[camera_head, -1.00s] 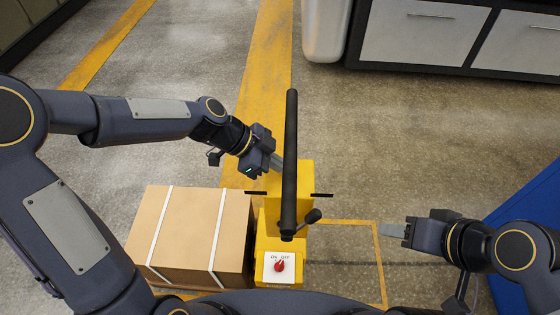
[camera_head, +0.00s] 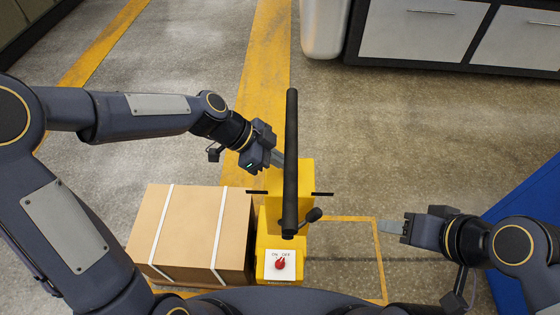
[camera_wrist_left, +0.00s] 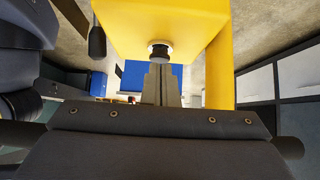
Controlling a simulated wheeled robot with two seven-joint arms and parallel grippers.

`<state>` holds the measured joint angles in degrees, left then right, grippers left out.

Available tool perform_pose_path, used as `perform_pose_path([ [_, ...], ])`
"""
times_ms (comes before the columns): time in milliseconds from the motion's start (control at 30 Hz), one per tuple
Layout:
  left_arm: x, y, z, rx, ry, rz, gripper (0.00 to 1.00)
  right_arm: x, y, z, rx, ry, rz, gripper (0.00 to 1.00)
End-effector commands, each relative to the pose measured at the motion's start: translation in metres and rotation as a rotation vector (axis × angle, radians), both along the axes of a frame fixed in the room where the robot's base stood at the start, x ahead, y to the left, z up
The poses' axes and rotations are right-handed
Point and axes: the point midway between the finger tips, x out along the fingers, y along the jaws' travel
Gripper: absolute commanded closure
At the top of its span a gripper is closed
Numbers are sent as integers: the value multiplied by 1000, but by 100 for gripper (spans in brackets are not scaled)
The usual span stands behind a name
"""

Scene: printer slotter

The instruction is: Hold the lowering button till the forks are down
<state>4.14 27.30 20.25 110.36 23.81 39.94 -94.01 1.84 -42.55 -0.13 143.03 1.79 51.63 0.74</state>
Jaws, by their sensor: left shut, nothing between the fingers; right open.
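The yellow stacker (camera_head: 275,246) stands in front of me with its long black handle (camera_head: 291,150) and a red on/off knob (camera_head: 280,265) on a white plate. My left gripper (camera_head: 277,160) is at the far left side of the handle, its tips partly hidden. In the left wrist view, its shut fingers (camera_wrist_left: 161,84) point at a round black button (camera_wrist_left: 159,52) under the yellow housing (camera_wrist_left: 160,22). The tips are at or very close to the button; I cannot tell contact. My right gripper (camera_head: 392,227) is open and empty, right of the stacker. The forks are not visible.
A strapped cardboard box (camera_head: 190,228) sits left of the stacker. A small black lever (camera_head: 313,215) sticks out right of the handle. A blue object (camera_head: 525,215) is at the right edge. Cabinets (camera_head: 425,28) and a white bin (camera_head: 324,28) stand at the back. The floor between is clear.

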Motion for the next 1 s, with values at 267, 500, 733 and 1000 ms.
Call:
perform_pose_path([
  [267,4,27,59,-10,-19,6,100,0,0,6,0,0,0,53],
  [500,4,54,89,-11,-16,1,100,0,0,5,0,0,0,53],
  [733,3,61,97,-12,-16,-1,100,0,0,5,0,0,0,53],
  [1000,3,61,97,-12,-16,-2,100,0,0,6,0,0,0,53],
])
